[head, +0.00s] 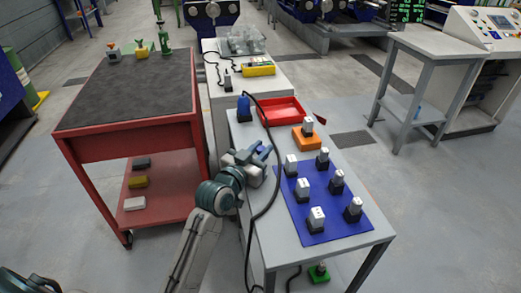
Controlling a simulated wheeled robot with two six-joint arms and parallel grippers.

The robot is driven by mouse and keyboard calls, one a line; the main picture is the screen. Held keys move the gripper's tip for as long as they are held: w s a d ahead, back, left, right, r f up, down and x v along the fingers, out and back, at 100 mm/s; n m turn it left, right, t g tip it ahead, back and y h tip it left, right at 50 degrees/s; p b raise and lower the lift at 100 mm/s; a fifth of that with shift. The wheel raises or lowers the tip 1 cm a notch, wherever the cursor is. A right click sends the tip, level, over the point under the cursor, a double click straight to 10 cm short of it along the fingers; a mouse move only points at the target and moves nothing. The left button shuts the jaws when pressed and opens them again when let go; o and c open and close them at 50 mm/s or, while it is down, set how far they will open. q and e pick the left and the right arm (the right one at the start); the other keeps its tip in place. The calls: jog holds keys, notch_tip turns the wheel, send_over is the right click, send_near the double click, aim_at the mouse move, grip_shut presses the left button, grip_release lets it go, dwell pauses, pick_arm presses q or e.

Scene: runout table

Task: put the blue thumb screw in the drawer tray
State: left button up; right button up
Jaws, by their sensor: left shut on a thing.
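My left gripper (262,152) is over the left edge of the white table, just left of the blue mat. It is shut on a small bluish thing that looks like the blue thumb screw; the fingers mostly hide it. The red drawer tray (270,119) is open at the table's back, beyond and to the right of the gripper. Its visible floor looks empty. My right gripper is not in view.
A blue mat (318,227) carries several black-and-white blocks. An orange block (305,141) stands in front of the tray. A blue object (243,108) stands left of the tray. A black cable (276,170) runs close by my gripper. A red cart (125,145) is at left.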

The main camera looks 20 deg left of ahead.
pick_arm(q)
jog(key=shift+f, duration=0.15)
jog(key=o, duration=0.9)
jog(key=shift+o, duration=0.2)
jog(key=shift+r, duration=0.2)
